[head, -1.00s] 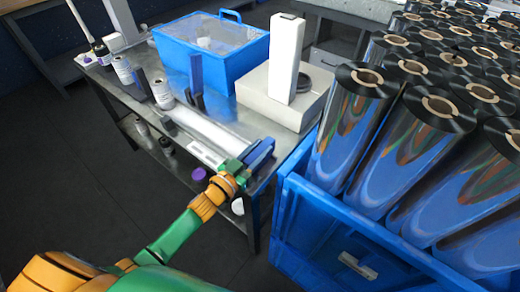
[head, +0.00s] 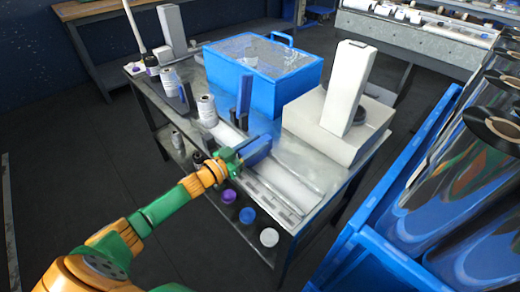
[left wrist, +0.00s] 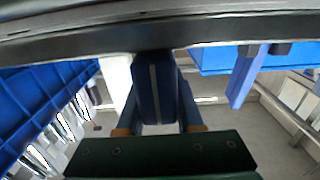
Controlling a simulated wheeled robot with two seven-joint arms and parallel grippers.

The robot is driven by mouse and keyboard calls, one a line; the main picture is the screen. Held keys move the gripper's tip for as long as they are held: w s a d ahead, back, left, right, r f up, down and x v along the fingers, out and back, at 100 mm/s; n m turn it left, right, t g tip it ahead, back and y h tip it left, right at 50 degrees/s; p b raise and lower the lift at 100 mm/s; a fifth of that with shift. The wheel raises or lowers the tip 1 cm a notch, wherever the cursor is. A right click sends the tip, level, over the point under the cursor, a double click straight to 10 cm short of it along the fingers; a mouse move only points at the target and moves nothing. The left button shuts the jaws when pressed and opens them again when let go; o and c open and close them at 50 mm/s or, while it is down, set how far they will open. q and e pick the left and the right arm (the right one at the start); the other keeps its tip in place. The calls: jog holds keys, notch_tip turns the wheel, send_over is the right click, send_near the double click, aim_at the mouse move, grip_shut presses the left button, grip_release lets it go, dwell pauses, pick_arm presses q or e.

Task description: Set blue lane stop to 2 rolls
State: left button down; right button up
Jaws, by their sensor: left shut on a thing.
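My left gripper (head: 236,160) reaches over the front part of the steel table. It is shut on an upright blue block that I take for the blue lane stop (head: 257,150). In the left wrist view this dark blue block (left wrist: 155,90) stands between the fingers, which partly hide its sides. A long white lane (head: 285,182) with a marked strip (head: 272,195) along its front runs under and to the right of the gripper. I cannot tell whether the block touches the lane. My right gripper is not in view.
Another blue upright (head: 243,95) stands behind the gripper. A blue bin (head: 265,88) and a white machine (head: 335,120) stand behind the lane. White cylinders (head: 207,110) stand at left. A blue crate (head: 375,250) with shiny film rolls (head: 470,170) is at right.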

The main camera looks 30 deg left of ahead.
aim_at(239, 154)
pick_arm(q)
jog(key=shift+a+r, duration=0.15)
jog(key=c, duration=0.7)
grip_release()
jog(key=shift+o, duration=0.7)
jog(key=shift+w+a, duration=0.1)
jog(key=shift+a, duration=0.05)
jog(key=shift+s, duration=0.35)
jog(key=p+v, duration=0.1)
jog(key=v, duration=0.5)
jog(key=shift+s+a, duration=0.15)
jog(key=shift+s, duration=0.1)
